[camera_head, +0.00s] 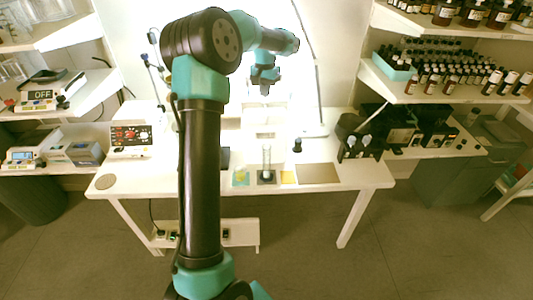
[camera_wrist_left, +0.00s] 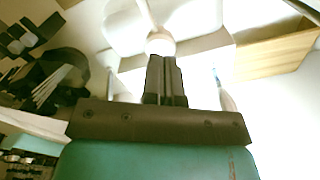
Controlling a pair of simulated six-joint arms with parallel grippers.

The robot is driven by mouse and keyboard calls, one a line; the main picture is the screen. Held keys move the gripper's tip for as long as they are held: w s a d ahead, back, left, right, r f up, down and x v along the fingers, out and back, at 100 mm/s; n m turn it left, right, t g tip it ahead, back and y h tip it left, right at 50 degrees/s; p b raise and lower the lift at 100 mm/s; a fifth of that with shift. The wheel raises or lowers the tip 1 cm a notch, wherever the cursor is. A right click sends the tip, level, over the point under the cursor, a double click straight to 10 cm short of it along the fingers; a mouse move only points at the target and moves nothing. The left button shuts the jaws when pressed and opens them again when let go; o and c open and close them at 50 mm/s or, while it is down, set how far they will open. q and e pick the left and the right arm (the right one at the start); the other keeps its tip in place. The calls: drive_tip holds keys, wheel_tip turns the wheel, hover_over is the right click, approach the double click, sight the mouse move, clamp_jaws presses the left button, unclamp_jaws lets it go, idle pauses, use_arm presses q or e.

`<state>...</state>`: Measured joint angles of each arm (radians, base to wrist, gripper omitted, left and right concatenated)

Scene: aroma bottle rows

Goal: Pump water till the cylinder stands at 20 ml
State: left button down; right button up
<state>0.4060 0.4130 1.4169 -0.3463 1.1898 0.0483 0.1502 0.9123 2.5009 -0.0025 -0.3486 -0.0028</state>
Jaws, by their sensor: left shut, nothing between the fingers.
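A clear upright glass cylinder (camera_head: 267,158) stands on a dark square pad (camera_head: 267,178) near the front middle of the white table in the head view. Its liquid level is too small to read. My left gripper (camera_head: 265,88) is raised above the back of the table, with its fingers shut and empty. In the left wrist view my left gripper (camera_wrist_left: 166,62) shows its two dark fingers together. A pale rounded knob-like end (camera_wrist_left: 160,43) shows just beyond the fingertips; I cannot tell whether they touch. My right gripper is not in view.
A small dark bottle (camera_head: 297,145) stands right of the cylinder. A teal-and-yellow square (camera_head: 240,177) and a brown mat (camera_head: 318,173) flank it. A device with red digits (camera_head: 130,137) is at the table's left; a black unit (camera_head: 358,140) is at the right. A thin curved stand (camera_head: 317,85) rises behind.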

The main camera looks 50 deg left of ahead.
sight(265, 100)
use_arm(q)
drive_tip(key=shift+f, duration=1.55)
idle(0.4)
drive_tip(key=shift+r, duration=1.65)
wheel_tip(265, 100, up, 6)
idle(0.6)
idle(0.3)
